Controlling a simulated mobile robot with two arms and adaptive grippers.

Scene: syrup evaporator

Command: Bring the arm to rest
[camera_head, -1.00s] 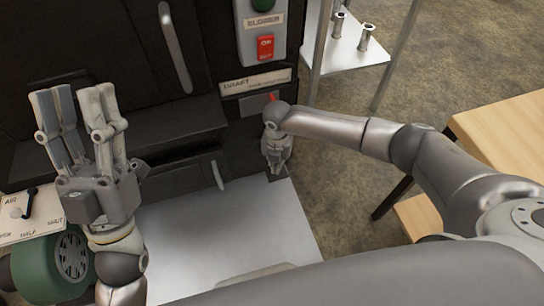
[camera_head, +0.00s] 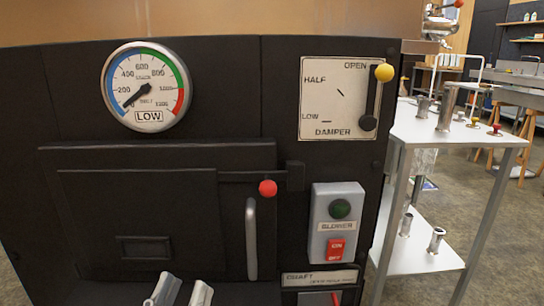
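Only the fingertips of my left gripper (camera_head: 182,291) show, at the bottom edge of the head view. The two tips stand apart with nothing between them, so it is open. They rise in front of the lower part of the black firebox door (camera_head: 140,220); I cannot tell the exact distance. The rest of my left arm is below the picture. My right arm and gripper are out of view.
The black evaporator front carries a round stack gauge (camera_head: 146,86), a damper panel (camera_head: 338,98), a door handle (camera_head: 251,238) and a blower switch box (camera_head: 338,222).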

